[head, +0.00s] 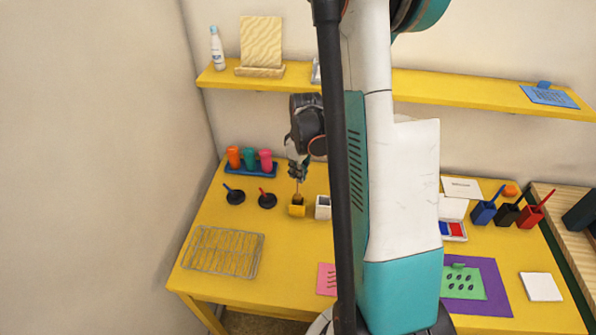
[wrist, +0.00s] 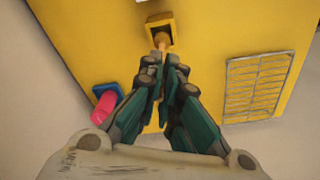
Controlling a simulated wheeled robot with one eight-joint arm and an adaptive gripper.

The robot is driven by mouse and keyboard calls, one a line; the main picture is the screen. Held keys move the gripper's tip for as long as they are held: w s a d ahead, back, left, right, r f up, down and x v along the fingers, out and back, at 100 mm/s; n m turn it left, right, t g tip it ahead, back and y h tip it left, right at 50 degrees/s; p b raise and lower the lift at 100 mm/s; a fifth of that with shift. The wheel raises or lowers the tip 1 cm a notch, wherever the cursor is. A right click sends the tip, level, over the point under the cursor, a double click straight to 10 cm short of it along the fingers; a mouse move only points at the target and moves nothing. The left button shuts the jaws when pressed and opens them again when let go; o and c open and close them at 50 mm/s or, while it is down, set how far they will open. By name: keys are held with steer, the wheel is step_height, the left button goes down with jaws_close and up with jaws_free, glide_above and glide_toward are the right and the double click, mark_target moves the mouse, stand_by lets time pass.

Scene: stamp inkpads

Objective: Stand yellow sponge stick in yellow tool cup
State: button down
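The yellow tool cup (head: 297,211) stands on the yellow table; its square dark opening also shows in the wrist view (wrist: 178,27). The yellow sponge stick (head: 297,191) hangs below my gripper (head: 298,172), above the cup in the head view. In the wrist view, the tan sponge end (wrist: 162,39) shows at the cup's mouth, near one edge. My gripper (wrist: 160,65) is shut on the stick's upper part, and its fingers hide most of the handle. I cannot tell how deep the sponge end sits.
A white cup (head: 323,207) stands just right of the yellow cup. Two dark round holders (head: 235,197) with sticks are to the left. A blue tray (head: 262,170) of coloured bottles is behind them. A wire rack (head: 223,252) lies front left. A yellow shelf (head: 440,88) hangs above.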

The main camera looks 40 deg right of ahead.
steer(key=shift+f+b, duration=1.75)
steer(key=shift+f, duration=0.5)
steer(key=c, duration=1.7)
jaws_free()
steer(key=r, duration=0.8)
steer(key=s+r, duration=0.1)
steer(key=r, duration=0.3)
steer(key=shift+s+d, duration=0.1)
